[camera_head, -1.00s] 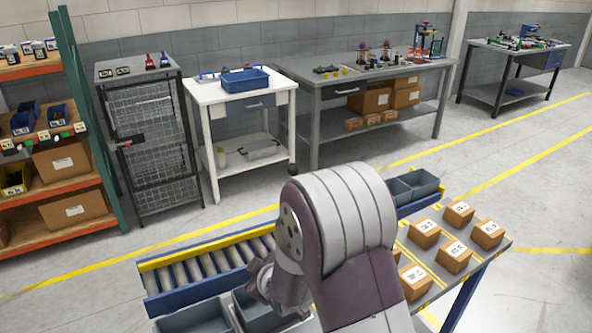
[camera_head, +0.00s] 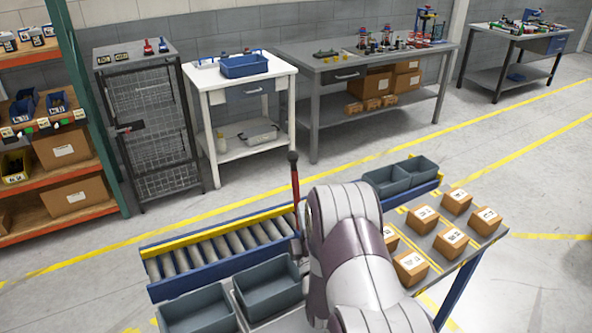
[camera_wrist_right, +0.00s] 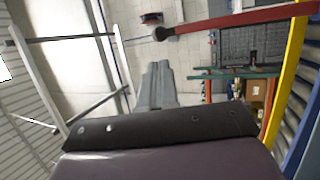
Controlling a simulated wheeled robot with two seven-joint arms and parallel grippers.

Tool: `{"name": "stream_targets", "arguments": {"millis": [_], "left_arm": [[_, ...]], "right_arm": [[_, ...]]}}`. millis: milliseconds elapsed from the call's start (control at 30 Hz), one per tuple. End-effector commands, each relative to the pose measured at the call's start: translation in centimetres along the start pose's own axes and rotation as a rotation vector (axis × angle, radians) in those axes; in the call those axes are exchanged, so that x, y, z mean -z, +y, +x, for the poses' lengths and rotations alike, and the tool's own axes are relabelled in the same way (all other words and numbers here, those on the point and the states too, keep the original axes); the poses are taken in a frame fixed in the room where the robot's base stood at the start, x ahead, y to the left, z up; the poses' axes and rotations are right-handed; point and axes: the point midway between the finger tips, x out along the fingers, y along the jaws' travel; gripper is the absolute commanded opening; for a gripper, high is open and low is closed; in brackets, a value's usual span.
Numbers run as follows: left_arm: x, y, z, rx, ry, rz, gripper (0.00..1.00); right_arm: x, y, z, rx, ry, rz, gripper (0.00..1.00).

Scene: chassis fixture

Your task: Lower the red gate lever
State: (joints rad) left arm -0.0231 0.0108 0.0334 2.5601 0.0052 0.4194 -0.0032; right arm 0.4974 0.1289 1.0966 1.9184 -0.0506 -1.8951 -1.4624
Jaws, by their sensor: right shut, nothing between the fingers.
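The red gate lever (camera_head: 296,188) stands upright at the far side of the roller conveyor (camera_head: 215,247) in the head view, with a dark knob on top. Its foot is hidden behind my right arm. In the right wrist view the red lever (camera_wrist_right: 235,20) crosses the top of the picture, its black knob toward the middle. My right gripper (camera_wrist_right: 157,68) is shut and empty, its fingertips pointing toward the knob with an apparent gap. In the head view my right forearm and wrist hide most of that gripper. My left gripper is not in view.
Two grey bins (camera_head: 268,286) stand in front of the conveyor and more grey bins (camera_head: 382,181) at its right end. Several cardboard boxes (camera_head: 451,242) sit on the bench at right. A white table (camera_head: 240,85) and wire cabinet (camera_head: 160,130) stand beyond open floor.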

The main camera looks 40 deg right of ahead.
Motion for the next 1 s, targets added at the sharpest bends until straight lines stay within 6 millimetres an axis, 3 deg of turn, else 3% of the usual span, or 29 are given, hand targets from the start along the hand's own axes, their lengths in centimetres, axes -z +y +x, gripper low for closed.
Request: {"name": "stream_targets", "arguments": {"millis": [300,500,700,1000], "left_arm": [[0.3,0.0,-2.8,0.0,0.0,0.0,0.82],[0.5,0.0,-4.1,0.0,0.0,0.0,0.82],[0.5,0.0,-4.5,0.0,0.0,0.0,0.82],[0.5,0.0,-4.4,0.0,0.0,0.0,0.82]], "right_arm": [[0.1,0.5,7.1,-0.001,0.001,0.001,0.0],[0.1,0.4,10.3,-0.001,0.001,0.001,0.0],[0.0,0.1,11.5,0.001,0.001,0.001,0.0],[0.0,0.0,11.5,0.001,0.001,0.001,0.0]]}}
